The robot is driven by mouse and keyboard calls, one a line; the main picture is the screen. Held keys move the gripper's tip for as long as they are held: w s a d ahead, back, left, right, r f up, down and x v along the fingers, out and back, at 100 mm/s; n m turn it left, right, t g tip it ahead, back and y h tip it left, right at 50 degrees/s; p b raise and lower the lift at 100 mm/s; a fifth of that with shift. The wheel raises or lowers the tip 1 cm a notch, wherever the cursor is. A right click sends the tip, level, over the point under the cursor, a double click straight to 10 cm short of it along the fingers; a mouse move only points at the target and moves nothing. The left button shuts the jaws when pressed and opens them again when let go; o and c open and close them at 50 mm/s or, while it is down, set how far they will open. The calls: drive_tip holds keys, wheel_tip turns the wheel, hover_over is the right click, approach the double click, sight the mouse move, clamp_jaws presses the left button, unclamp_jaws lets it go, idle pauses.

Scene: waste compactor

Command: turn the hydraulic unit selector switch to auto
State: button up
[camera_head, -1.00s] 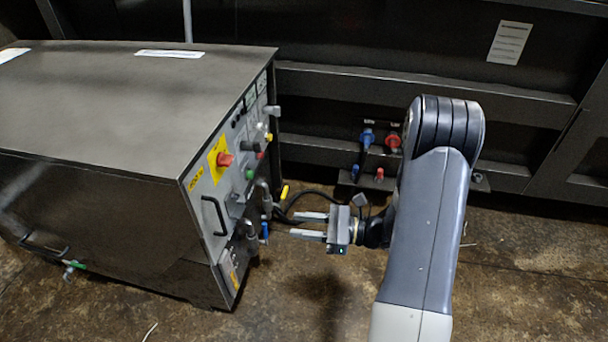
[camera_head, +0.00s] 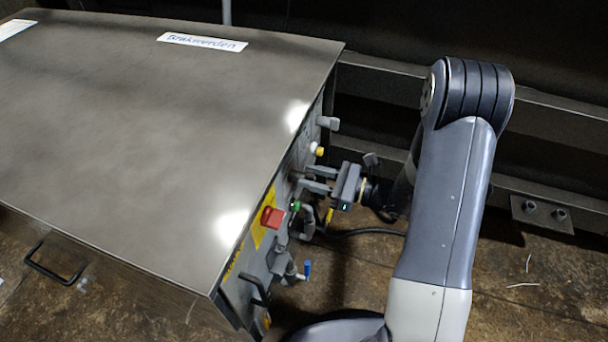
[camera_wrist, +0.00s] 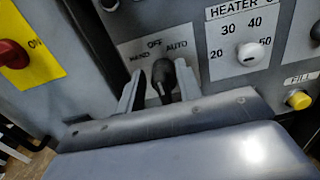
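The selector switch (camera_wrist: 163,80) is a black knob on a light plate marked HAND, OFF and AUTO in the wrist view. Its tip points up, roughly toward OFF; the exact setting is hard to tell. My gripper (camera_wrist: 158,86) is open, with one finger on each side of the knob and visible gaps between. In the head view my gripper (camera_head: 308,180) is at the front panel of the hydraulic unit (camera_head: 150,120), and the knob is hidden there.

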drive_tip(key=shift+x, duration=1.25)
drive_tip(key=c, duration=0.6)
drive_tip(key=shift+m, duration=0.3)
drive_tip(key=shift+c, duration=0.3)
drive_tip(key=m+p, duration=0.1)
drive_tip(key=p, duration=0.1)
drive_tip(key=m+p, duration=0.1)
drive_tip(key=m, duration=0.1)
drive_tip(key=shift+w+d+r+p, duration=0.1)
drive_tip(key=shift+w+r+p, duration=0.05)
drive_tip(key=shift+w+p, duration=0.15)
drive_tip(key=shift+w+d+f+m+p, duration=0.1)
drive_tip(key=shift+f+m+p, duration=0.1)
drive_tip(key=shift+m+p, duration=0.9)
drive_tip(key=shift+w+f+m+p, duration=0.15)
drive_tip(key=shift+m+p, duration=0.45)
drive_tip(key=shift+m, duration=1)
drive_tip(key=shift+f, duration=0.1)
